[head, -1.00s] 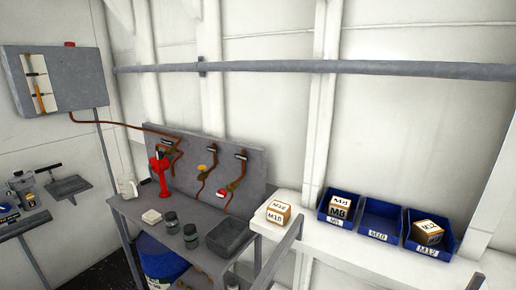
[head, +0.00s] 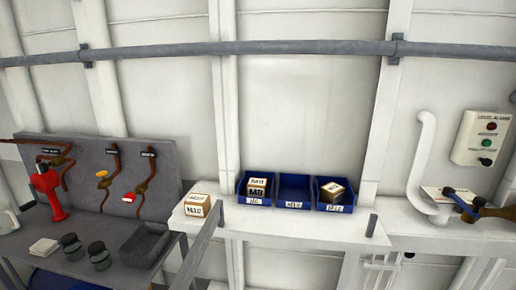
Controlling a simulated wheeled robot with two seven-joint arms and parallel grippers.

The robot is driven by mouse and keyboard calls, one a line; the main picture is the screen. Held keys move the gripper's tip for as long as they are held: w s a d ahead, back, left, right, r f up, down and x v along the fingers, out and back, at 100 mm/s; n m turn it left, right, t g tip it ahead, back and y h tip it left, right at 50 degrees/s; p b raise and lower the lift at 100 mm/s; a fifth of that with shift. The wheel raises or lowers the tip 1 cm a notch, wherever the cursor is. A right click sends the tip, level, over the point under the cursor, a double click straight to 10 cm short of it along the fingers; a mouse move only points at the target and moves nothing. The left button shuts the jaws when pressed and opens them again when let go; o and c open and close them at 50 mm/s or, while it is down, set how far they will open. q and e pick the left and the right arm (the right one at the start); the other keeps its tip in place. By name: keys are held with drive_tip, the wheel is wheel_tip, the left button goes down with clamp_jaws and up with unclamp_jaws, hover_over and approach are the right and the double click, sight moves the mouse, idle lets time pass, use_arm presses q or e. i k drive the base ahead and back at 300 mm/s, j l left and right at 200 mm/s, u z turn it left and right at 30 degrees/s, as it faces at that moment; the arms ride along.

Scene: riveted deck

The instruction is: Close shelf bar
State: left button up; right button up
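The shelf bar (head: 203,245) is a grey bar at the left end of the white shelf (head: 290,228). It slants from the shelf's front edge down toward me, not along the front. A short grey post (head: 371,225) stands at the shelf's right front. Three blue bins (head: 293,205) sit in a row on the shelf. The left bin holds a box marked M8 (head: 257,190), the middle looks empty, and the right holds a box (head: 332,191). Another box (head: 197,207), apparently marked M10, sits outside the bins at the left, behind the bar. Neither gripper is in view.
A grey workbench (head: 100,240) with a red tool (head: 47,190), jars (head: 97,255) and a grey tray (head: 147,245) stands at the left. A white pipe (head: 422,165), an alarm panel (head: 483,138) and a valve handle (head: 462,203) are at the right.

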sight(183, 279)
drive_tip(key=j+z, duration=0.4)
drive_tip(key=j, duration=0.45)
drive_tip(key=j+z, duration=0.35)
drive_tip(key=j, duration=0.55)
